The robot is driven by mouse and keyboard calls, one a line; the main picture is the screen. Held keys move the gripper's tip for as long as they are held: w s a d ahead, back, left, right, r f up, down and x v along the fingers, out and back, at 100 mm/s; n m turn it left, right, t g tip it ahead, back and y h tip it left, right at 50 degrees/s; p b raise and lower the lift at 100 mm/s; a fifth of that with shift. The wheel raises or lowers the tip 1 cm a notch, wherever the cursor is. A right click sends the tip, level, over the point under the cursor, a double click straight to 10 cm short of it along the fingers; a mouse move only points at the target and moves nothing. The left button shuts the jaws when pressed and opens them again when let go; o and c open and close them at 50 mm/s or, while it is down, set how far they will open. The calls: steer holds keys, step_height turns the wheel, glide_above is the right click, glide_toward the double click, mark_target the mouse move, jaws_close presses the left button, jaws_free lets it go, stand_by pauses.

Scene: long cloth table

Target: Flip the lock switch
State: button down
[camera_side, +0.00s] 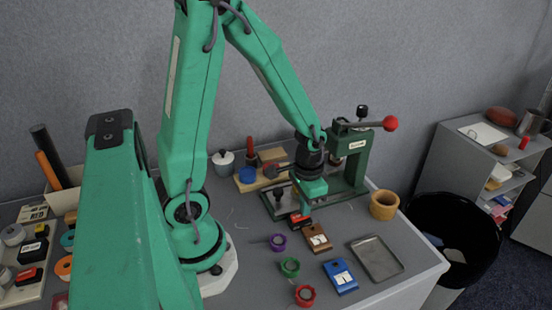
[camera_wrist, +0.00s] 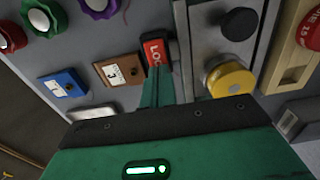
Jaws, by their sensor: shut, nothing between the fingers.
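The lock switch is a red block with white lettering, partly read as "LOC", in the wrist view (camera_wrist: 153,50). In the side view it is a small red and black block (camera_side: 298,223) just below my gripper (camera_side: 304,210). My gripper is shut and empty, its green fingers pointing down at the switch. In the wrist view the fingertips (camera_wrist: 160,72) overlap the switch's lower edge and hide part of it. I cannot tell whether they touch it.
A brown dial box (camera_side: 318,238) sits close beside the switch, with a blue one (camera_side: 340,276) farther off. Purple (camera_side: 277,242), green (camera_side: 290,267) and red (camera_side: 305,295) knobs stand left. A green press (camera_side: 350,160) stands behind my gripper. A metal tray (camera_side: 376,258) lies right.

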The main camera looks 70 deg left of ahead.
steer(key=shift+f, duration=0.15)
steer(key=shift+r, duration=3.55)
steer(key=shift+r, duration=0.1)
steer(key=s+d+r+t, duration=0.1)
steer(key=s+r+t, duration=0.1)
steer(key=r, duration=0.5)
steer(key=s+d+r+t, duration=0.2)
steer(key=s+r+t, duration=0.1)
steer(key=r, duration=0.4)
steer(key=shift+s+d+r+t, duration=0.15)
steer(key=shift+s+d+t, duration=0.05)
steer(key=shift+d+t, duration=0.1)
